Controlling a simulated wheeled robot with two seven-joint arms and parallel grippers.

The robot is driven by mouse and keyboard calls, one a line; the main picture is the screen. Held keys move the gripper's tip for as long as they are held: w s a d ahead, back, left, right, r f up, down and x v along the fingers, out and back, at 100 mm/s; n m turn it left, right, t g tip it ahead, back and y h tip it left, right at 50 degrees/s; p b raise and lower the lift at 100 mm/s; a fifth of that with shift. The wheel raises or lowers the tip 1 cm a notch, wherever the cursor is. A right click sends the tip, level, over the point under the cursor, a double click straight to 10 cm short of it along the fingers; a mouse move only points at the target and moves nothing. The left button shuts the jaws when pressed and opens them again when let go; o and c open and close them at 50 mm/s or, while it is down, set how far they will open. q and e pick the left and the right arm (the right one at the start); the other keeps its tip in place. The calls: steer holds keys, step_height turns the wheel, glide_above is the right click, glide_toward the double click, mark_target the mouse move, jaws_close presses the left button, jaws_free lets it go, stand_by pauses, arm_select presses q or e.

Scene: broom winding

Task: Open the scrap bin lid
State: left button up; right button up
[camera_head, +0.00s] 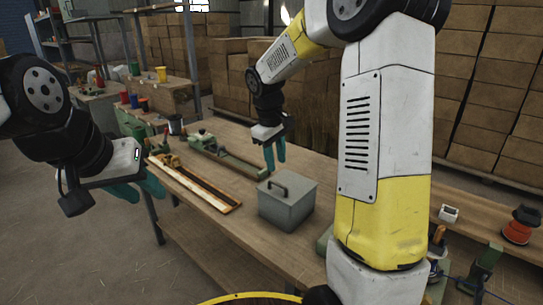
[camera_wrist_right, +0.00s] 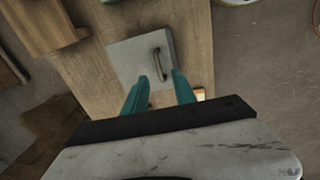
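The scrap bin (camera_head: 284,212) is a grey metal box on the workbench, with its lid (camera_head: 291,186) down flat on top. A dark arched handle (camera_head: 279,186) stands on the lid. My right gripper (camera_head: 275,158) hangs above the bench by the bin's far side, fingers pointing down. In the right wrist view, its teal fingers (camera_wrist_right: 160,88) are apart and empty, with the lid (camera_wrist_right: 130,60) and handle (camera_wrist_right: 162,56) beyond them. No contact with the handle shows. My left gripper (camera_head: 145,188) is off the bench's left edge, its teal fingers apart and empty.
The wooden workbench (camera_head: 330,178) holds a long board with a dark strip (camera_head: 205,187) left of the bin and a green tool (camera_head: 228,154) behind it. My right arm hides part of the bench's right side. Stacked cartons (camera_head: 500,110) stand behind.

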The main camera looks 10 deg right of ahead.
steer(key=s+r+m, duration=0.1)
steer(key=s+r, duration=0.2)
steer(key=s, duration=0.2)
steer(key=shift+s, duration=0.25)
steer(key=shift+d+r, duration=0.1)
steer(key=shift+d, duration=0.05)
